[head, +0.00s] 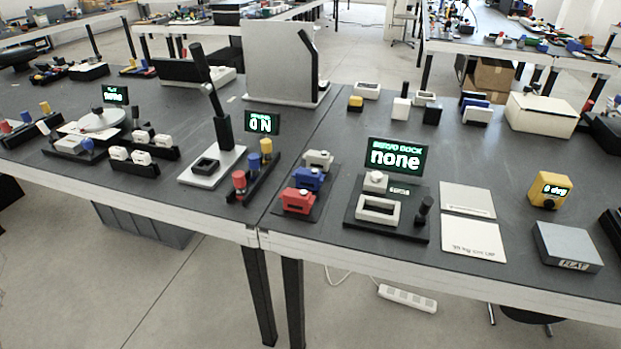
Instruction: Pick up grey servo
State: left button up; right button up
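The grey servo (318,160) sits at the back of a dark tray (311,211). A blue servo (309,179) and a red servo (298,201) stand in front of it in a row. To the right is a black dock with an empty-looking light frame (379,209) and a sign (396,157) reading "SERVO DOCK none". A small whitish block (375,182) sits on the dock behind the frame. Neither of my grippers is in view.
A lever press (214,165) and a stand with red, blue and yellow cylinders (255,178) are left of the tray. White cards (472,239), a yellow device (549,189) and a grey block marked "FLAT" (567,245) lie right. The table's front edge (330,264) is clear.

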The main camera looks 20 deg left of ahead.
aim_at(321, 160)
jog(key=k, duration=0.5)
jog(key=u, duration=2.1)
jog(key=i, duration=1.5)
jog(key=z, duration=1.65)
